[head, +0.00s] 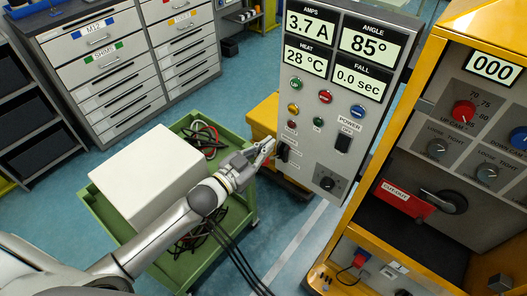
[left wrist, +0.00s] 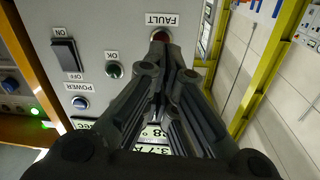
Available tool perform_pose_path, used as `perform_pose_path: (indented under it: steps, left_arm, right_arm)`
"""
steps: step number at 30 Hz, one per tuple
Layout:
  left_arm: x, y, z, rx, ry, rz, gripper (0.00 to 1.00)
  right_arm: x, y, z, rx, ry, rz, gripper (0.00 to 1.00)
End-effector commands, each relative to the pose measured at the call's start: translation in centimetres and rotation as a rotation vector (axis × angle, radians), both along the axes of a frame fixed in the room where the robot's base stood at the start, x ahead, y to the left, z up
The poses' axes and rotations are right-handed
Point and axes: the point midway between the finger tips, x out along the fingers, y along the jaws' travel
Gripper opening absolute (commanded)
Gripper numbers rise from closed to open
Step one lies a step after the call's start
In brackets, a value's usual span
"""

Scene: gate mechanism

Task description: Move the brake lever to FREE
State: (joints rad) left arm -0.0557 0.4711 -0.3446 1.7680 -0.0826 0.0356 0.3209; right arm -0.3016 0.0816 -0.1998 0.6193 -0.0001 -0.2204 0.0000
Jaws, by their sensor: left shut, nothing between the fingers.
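The grey control panel (head: 335,60) stands upright at the centre of the head view. A small black lever (head: 283,152) sits low on its left side, beside labels too small to read; it looks like the brake lever. My left gripper (head: 267,147) is shut and empty, its tips close to the lever's left side; I cannot tell if they touch. In the left wrist view my left gripper (left wrist: 165,62) points at the panel (left wrist: 100,30), near the red FAULT lamp (left wrist: 160,35), and the lever cannot be made out there. My right gripper is not in view.
A green cart (head: 105,205) with a white box (head: 150,172) stands below my left arm. A yellow cabinet (head: 425,75) is close on the right. Blue floor (head: 290,225) shows between.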

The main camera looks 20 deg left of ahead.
Motion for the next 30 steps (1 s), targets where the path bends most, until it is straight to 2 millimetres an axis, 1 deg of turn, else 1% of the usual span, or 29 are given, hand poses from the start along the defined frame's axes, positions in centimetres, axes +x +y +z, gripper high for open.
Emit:
perform_pose_path:
  steps: [1,2,3,6,12,25,30]
  left_arm:
    - [0.9,-0.4,0.4,-0.001,-0.002,0.001,0.0]
    - [1.4,-0.6,0.4,-0.001,-0.002,0.0,0.0]
    - [1.2,-0.4,-0.5,0.001,0.006,0.001,0.0]
    - [0.7,0.1,-2.0,0.0,0.005,0.001,0.0]
    - [0.3,0.5,-3.4,0.001,0.001,0.0,0.0]
    - [0.2,0.6,-3.8,0.001,0.0,-0.001,0.0]
    - [0.1,0.6,-4.1,-0.005,-0.012,-0.001,0.0]
  right_arm:
    - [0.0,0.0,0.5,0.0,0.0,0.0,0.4]
    - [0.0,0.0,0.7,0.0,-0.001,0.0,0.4]
    - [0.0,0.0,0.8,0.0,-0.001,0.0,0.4]
    - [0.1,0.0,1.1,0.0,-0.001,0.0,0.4]
    - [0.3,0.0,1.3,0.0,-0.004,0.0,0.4]
    - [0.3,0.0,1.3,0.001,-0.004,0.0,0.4]
    - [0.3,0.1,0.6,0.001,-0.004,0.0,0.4]
